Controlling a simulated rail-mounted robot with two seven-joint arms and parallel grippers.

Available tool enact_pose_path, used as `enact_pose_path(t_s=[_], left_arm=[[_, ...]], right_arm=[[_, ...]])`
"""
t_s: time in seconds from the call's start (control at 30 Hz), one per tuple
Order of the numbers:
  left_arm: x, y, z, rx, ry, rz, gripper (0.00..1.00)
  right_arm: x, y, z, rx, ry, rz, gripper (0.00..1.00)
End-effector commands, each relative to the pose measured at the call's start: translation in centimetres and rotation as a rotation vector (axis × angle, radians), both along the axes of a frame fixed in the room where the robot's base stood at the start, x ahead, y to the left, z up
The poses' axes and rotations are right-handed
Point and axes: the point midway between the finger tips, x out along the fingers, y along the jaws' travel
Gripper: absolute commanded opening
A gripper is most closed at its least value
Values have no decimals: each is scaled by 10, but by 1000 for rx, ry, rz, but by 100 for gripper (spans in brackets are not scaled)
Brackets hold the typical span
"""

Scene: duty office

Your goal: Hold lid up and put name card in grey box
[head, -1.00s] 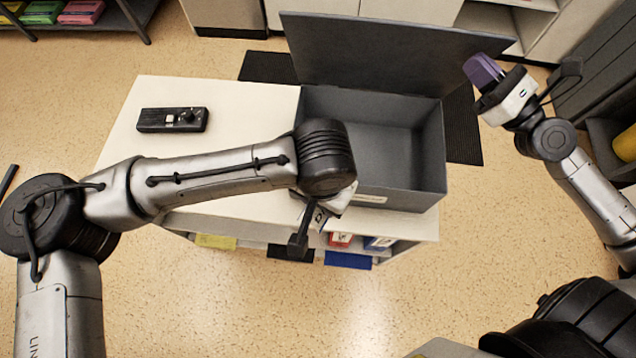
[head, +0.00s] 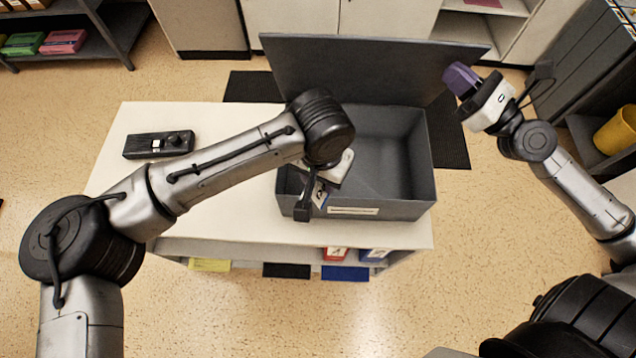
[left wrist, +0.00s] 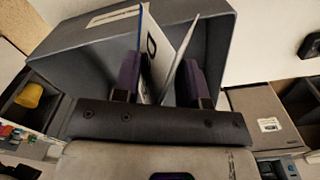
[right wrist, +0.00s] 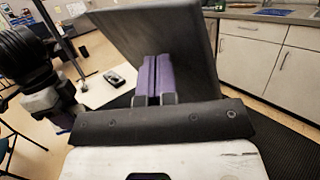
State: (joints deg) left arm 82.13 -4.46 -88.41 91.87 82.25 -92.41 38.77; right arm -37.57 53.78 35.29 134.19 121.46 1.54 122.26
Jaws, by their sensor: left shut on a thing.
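The grey box (head: 428,185) stands on the white cabinet top, its lid (head: 350,75) raised at the back. My left gripper (left wrist: 160,82) is shut on the folded name card (left wrist: 152,60), white with a blue edge. In the head view the card (head: 321,196) shows at the box's front left, largely hidden by my wrist; the left wrist view shows it among the box walls. Whether it touches the box floor cannot be told. My right gripper (head: 462,80) has its purple fingers together at the lid's right edge; they also show before the lid in the right wrist view (right wrist: 153,75).
A black remote-like device (head: 158,144) lies on the cabinet top (head: 115,185) at the left. Colored items sit on the shelf below the top. A yellow bin (head: 617,130) is at the far right. The box interior right of my left wrist looks empty.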

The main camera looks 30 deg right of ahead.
Motion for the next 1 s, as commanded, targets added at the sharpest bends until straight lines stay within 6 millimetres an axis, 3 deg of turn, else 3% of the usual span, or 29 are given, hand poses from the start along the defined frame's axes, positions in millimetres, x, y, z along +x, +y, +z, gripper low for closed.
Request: enact_pose_path(t_s=[0.7,1.0], left_arm=[[41,-36,0,0,0,1,17],[49,-43,0,1,1,0,17]], right_arm=[[0,0,0,0,0,0,0],[0,0,0,0,0,0,0]])
